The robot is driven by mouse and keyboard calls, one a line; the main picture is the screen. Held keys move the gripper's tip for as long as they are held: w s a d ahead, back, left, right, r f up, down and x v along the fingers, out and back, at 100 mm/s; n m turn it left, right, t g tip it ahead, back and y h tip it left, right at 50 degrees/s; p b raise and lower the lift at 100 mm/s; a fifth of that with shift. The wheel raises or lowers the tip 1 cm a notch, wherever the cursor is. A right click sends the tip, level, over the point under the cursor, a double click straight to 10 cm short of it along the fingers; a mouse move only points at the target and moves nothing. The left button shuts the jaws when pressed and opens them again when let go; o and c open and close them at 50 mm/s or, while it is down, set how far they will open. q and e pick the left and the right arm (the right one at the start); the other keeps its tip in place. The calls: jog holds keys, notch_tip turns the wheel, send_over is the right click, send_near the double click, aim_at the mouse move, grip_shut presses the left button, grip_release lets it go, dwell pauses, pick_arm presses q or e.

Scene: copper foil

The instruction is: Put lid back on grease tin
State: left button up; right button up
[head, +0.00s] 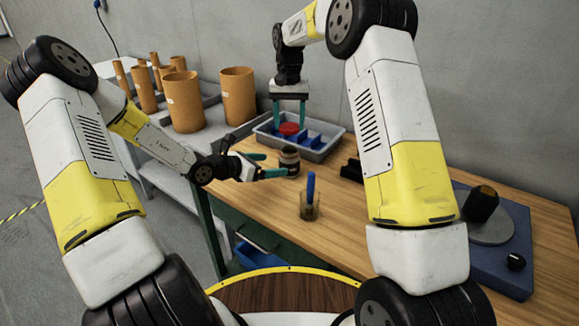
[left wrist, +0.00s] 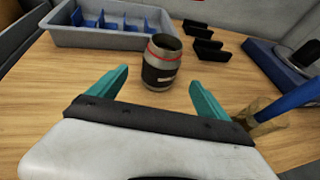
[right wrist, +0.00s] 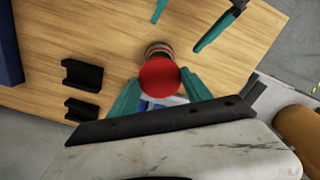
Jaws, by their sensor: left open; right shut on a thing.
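The grease tin (head: 289,164) stands upright and open on the wooden bench, a small dark-labelled can with a red band near its top. It also shows in the left wrist view (left wrist: 161,72). My left gripper (head: 275,164) is open beside the tin, its fingers pointing towards it, one on either side in the left wrist view. My right gripper (head: 290,122) points down, shut on the round red lid (head: 289,129), and holds it above the bench. In the right wrist view the lid (right wrist: 160,78) hides part of the tin (right wrist: 158,49).
A grey tray (head: 330,151) with blue dividers lies behind the tin. A glass cup (head: 310,211) with a blue-handled tool stands in front. Black holders (left wrist: 206,49) sit to the right, beside a blue-based device (head: 520,263). Orange tubes (head: 184,101) stand at left.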

aim_at(289, 163)
pick_arm(q)
jog(key=x, duration=0.9)
jog(key=shift+w+d, duration=0.1)
jog(key=shift+w, duration=0.05)
grip_shut()
pick_arm(e)
jog(key=shift+f, duration=2.5)
